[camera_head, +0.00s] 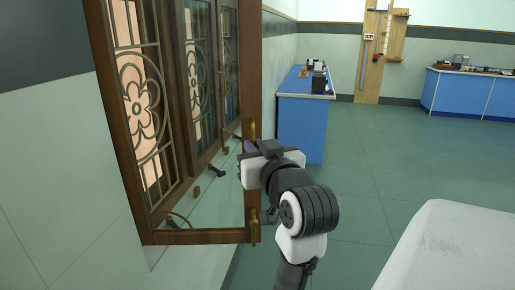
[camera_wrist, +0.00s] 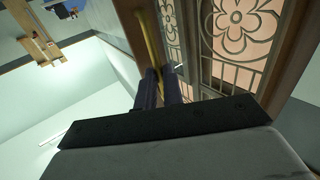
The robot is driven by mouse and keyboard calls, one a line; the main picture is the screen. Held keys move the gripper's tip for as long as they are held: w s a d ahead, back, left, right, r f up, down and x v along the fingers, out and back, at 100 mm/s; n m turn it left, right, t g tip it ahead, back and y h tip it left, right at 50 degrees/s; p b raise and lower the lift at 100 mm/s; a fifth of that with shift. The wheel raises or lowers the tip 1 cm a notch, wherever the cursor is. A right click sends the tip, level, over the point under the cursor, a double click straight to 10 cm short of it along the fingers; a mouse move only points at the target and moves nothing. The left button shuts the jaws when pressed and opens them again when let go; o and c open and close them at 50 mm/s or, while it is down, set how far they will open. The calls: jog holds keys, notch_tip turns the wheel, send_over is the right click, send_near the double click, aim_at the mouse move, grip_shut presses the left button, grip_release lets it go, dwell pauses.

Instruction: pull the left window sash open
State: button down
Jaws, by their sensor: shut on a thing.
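The left window sash (camera_head: 250,60) is a brown wooden frame with clear glass in the head view. It stands swung out from the wall, and the window's metal grille (camera_head: 141,105) shows through its glass. A long upright brass handle (camera_head: 255,230) is on the sash's free edge; it also shows in the wrist view (camera_wrist: 151,40). My gripper (camera_head: 245,163) is at the middle of this handle, with its dark fingers (camera_wrist: 160,88) closed around the bar in the wrist view.
A blue bench (camera_head: 302,130) with small items stands along the wall beyond the sash. Another blue bench (camera_head: 465,95) and a wooden board (camera_head: 380,50) are at the back. A white surface (camera_head: 450,250) is at lower right. The green floor between is clear.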

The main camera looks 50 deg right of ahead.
jog(key=c, duration=1.5)
grip_release()
jog(key=shift+w+a+r, duration=0.1)
jog(key=shift+w+a, duration=0.45)
jog(key=shift+a, duration=0.1)
jog(key=shift+c, duration=0.2)
jog(key=shift+s+d, duration=0.1)
jog(key=shift+s, duration=0.1)
jog(key=b+v, duration=0.2)
jog(key=v, duration=1.1)
jog(key=shift+s+b, duration=0.35)
jog(key=shift+s, duration=0.05)
